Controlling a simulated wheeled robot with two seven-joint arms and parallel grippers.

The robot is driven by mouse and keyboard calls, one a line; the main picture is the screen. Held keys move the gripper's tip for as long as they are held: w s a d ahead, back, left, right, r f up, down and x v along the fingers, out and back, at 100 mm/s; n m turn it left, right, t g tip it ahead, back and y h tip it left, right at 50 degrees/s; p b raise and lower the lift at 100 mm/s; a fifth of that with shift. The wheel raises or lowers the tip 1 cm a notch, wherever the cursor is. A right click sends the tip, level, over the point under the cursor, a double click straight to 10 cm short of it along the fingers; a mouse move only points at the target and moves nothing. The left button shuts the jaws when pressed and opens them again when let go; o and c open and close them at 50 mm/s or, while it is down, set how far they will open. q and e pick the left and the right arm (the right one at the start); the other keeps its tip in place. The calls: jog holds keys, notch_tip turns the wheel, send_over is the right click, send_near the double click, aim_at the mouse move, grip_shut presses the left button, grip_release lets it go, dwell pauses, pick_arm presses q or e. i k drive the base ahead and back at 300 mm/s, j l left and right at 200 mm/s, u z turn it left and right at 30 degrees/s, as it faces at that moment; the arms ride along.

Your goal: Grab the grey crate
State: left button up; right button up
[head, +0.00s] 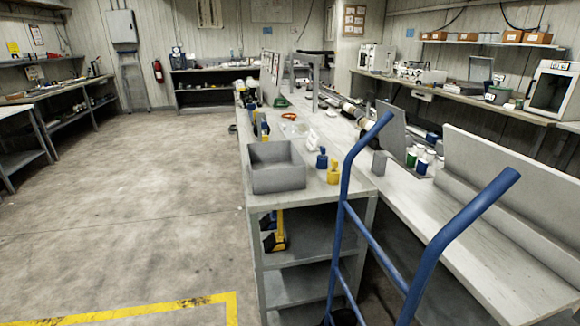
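The grey crate (279,179) is an open-topped box. It sits upright on the near left end of the long grey workbench (338,190), close to the bench's left edge. Its inside looks empty from here, though part of its floor is hidden by the near wall. Neither of my grippers shows in the head view, and nothing is touching the crate from above.
A blue tubular handle frame (427,268) stands close in front, at the right of the bench end. Blue (321,158) and yellow (333,171) bottles stand just right of the crate. Open concrete floor (130,200) lies to the left, with a yellow line (150,308) nearby.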

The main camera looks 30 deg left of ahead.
aim_at(276, 166)
jog(key=u, duration=1.15)
